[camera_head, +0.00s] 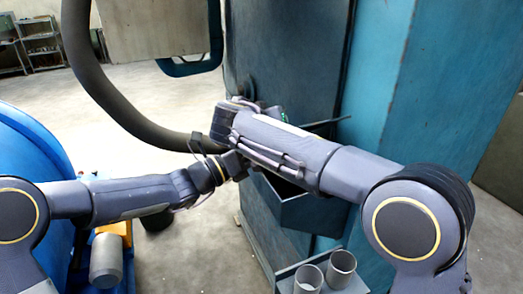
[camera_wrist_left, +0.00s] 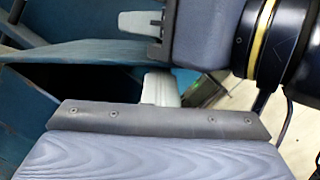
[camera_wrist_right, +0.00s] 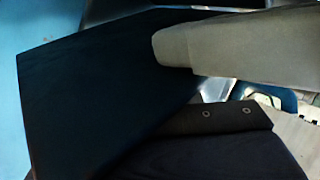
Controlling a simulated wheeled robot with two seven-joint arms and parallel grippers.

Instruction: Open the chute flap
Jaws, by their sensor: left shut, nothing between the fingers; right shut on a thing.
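The chute (camera_head: 305,212) is a dark blue, open-topped box on the side of the teal cabinet. The chute flap is a flat panel; its thin edge (camera_head: 328,121) shows beyond my right arm. In the left wrist view the flap (camera_wrist_left: 95,52) lies above the chute's dark opening. In the right wrist view the flap (camera_wrist_right: 105,90) is a large dark panel. My right gripper (camera_wrist_right: 170,50) is shut on the flap; its fingers are mostly hidden in the head view. My left gripper (camera_wrist_left: 160,88) is shut and empty, near the chute opening below my right gripper.
The teal cabinet (camera_head: 380,70) rises behind the chute. A thick grey hose (camera_head: 95,80) curves in from the upper left. Two metal cups (camera_head: 340,268) stand on a ledge below the chute. A blue drum (camera_head: 30,140) is at the left edge. Concrete floor lies between.

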